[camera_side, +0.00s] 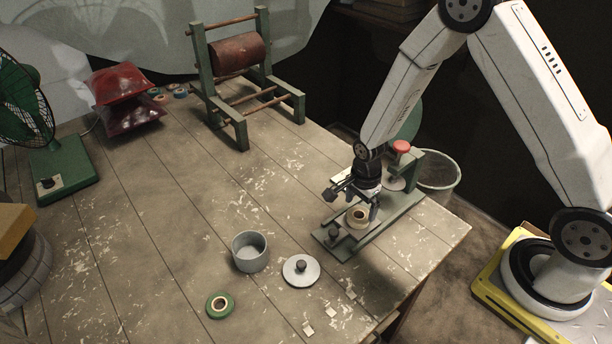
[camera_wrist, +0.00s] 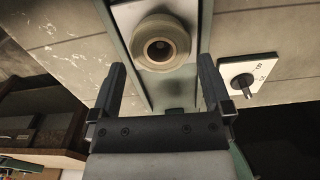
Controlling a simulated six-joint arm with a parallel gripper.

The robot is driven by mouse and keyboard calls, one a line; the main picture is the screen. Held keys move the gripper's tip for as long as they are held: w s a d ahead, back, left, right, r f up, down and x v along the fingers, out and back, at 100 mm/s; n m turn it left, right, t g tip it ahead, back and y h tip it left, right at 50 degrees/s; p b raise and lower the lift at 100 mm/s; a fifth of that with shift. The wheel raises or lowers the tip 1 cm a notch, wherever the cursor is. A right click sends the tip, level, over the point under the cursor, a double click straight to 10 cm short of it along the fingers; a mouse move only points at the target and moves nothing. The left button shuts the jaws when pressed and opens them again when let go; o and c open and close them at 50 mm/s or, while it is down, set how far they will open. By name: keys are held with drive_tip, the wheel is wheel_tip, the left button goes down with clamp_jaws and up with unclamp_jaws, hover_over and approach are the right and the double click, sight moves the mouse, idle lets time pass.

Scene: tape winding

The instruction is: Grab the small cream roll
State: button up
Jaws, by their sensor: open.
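The small cream roll (camera_side: 357,216) sits on the green-grey winding stand (camera_side: 385,226) near the right side of the table. In the wrist view the cream roll (camera_wrist: 161,43) shows its round face and dark centre hole, beyond the fingertips. My gripper (camera_side: 352,193) is open just above and beside the roll. In the wrist view my gripper's fingers (camera_wrist: 161,68) stand apart with nothing between their tips except the view of the stand. I cannot tell from the side view whether a finger touches the roll.
A grey round tin (camera_side: 250,251), its lid with a dark knob (camera_side: 301,270) and a green roll (camera_side: 220,305) lie left of the stand. A red knob (camera_side: 401,146) tops the stand's far post. A white dial plate (camera_wrist: 247,78) is beside the stand.

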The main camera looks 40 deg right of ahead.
drive_tip(key=shift+f, duration=1.4)
drive_tip(key=shift+c, duration=0.2)
drive_tip(key=c, duration=1)
drive_tip(key=shift+r, duration=0.1)
drive_tip(key=shift+r, duration=4.9)
drive_tip(key=shift+a, duration=0.1)
